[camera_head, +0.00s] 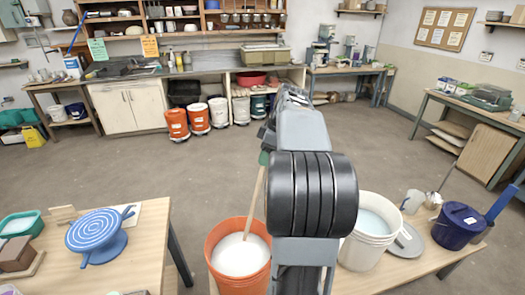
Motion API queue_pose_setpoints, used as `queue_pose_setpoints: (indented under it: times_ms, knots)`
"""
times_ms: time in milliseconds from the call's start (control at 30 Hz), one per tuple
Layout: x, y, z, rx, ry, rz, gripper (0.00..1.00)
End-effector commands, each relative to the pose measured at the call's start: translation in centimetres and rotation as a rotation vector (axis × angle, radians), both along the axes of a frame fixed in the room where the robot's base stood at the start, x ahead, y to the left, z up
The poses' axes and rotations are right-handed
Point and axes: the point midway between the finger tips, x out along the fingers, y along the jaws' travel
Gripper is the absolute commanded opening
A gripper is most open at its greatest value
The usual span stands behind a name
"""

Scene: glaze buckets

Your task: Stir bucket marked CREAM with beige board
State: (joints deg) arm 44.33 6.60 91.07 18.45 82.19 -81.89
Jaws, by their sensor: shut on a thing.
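An orange bucket (222,276) with whitish liquid (241,254) stands at the front centre, just left of my arm. A white bucket (359,253) with pale bluish liquid stands right of my arm. I see no readable CREAM mark on either. A long thin beige board (253,202) stands tilted in the orange bucket, its lower end in the liquid and its top leaning right. My gripper (264,157) is at the board's top, shut on it; my arm hides most of the gripper.
A dark blue lidded bucket (459,227) and a grey lid (407,241) are on the right of the front table. A blue banding wheel (97,236) is on the left table. Several buckets stand under the back counter. The floor between is clear.

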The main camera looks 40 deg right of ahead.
Motion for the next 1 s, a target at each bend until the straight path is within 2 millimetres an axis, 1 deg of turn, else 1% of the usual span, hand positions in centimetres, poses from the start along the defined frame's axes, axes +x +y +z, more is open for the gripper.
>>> queue_pose_setpoints:
  times_ms: [33, 1000]
  knots:
    - [0.0, 0.0, -0.6, 0.001, -0.001, 0.0, 0.16]
    - [1.4, 1.7, -10.5, 0.001, 0.0, 0.003, 0.16]
